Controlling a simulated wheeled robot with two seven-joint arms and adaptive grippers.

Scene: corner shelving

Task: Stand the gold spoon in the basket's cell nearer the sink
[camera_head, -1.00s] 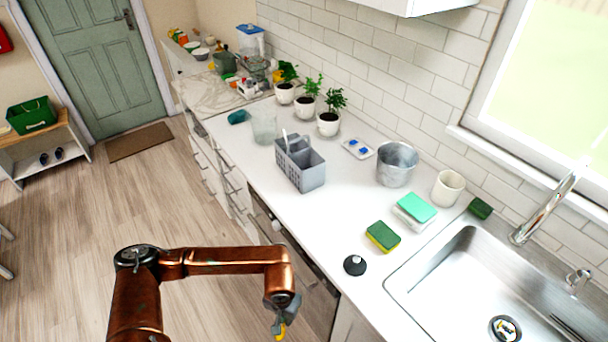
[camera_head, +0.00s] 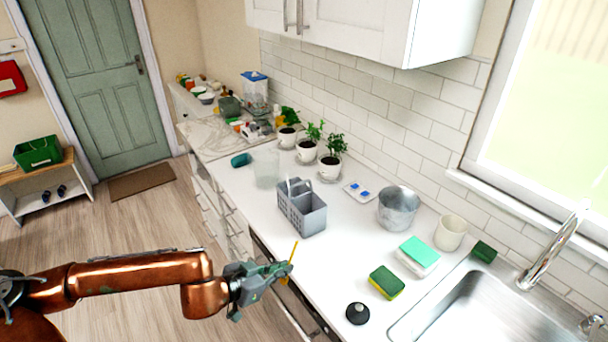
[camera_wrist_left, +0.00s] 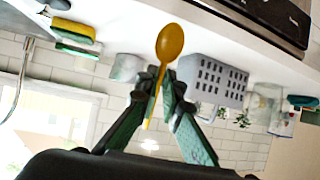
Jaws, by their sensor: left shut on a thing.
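The gold spoon (camera_head: 293,256) is held in my left gripper (camera_head: 284,270), in front of the counter's front edge in the head view. In the left wrist view the gripper (camera_wrist_left: 161,84) is shut on the spoon's handle, and the bowl of the spoon (camera_wrist_left: 170,42) sticks out past the fingertips. The grey basket (camera_head: 305,219) stands upright on the counter, beyond the gripper and apart from it; it also shows in the left wrist view (camera_wrist_left: 213,82). The insides of its cells are mostly hidden. The sink (camera_head: 455,318) is at the lower right. My right gripper is not visible.
A metal bucket (camera_head: 398,210), a white cup (camera_head: 450,233), sponges (camera_head: 386,282) and a black round stopper (camera_head: 357,313) stand between basket and sink. Potted plants (camera_head: 330,166) and a clear container (camera_head: 265,168) are behind the basket. Counter in front of the bucket is clear.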

